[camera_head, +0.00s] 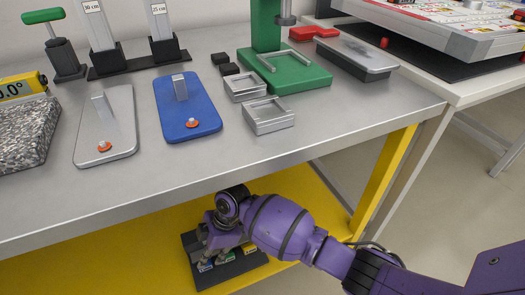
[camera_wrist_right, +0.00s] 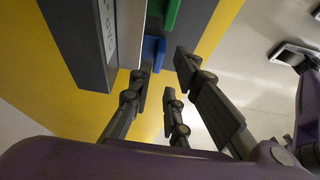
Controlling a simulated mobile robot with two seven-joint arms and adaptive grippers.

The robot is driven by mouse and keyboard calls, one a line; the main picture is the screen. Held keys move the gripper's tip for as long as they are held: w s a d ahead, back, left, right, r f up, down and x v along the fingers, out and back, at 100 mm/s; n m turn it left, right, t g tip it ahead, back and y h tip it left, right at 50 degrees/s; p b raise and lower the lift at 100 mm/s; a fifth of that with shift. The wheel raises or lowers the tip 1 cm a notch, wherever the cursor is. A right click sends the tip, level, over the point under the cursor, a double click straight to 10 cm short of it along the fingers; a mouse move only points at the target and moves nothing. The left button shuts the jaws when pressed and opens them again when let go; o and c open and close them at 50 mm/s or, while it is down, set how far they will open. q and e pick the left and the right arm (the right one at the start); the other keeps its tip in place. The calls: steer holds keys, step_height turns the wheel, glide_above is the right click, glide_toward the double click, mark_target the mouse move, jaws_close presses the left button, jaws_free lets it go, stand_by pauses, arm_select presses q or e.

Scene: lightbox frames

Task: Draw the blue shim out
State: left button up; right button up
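The blue shim (camera_head: 205,267) shows as a small blue-marked end at the left of a dark holder (camera_head: 200,283) on the yellow lower shelf. In the right wrist view, its blue end (camera_wrist_right: 152,52) sticks out of the dark holder (camera_wrist_right: 75,40), beside a green end (camera_wrist_right: 172,12). My right gripper (camera_head: 222,246) is under the table edge, in front of and above the holder. In the right wrist view its fingers (camera_wrist_right: 163,76) are spread, with the blue end between or just beyond the tips; contact is unclear. My left gripper is not in view.
The grey tabletop (camera_head: 300,150) overhangs the shelf (camera_head: 130,270). A yellow table leg (camera_head: 385,180) stands to the right of the gripper.

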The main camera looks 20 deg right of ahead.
steer(key=b+x, duration=0.1)
steer(key=x, duration=0.4)
steer(key=shift+w+a+r+b, duration=0.1)
steer(key=shift+w+b, duration=0.15)
steer(key=shift+b, duration=0.1)
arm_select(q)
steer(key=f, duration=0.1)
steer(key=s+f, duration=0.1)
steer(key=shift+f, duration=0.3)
arm_select(e)
steer(key=shift+r, duration=0.1)
jaws_close()
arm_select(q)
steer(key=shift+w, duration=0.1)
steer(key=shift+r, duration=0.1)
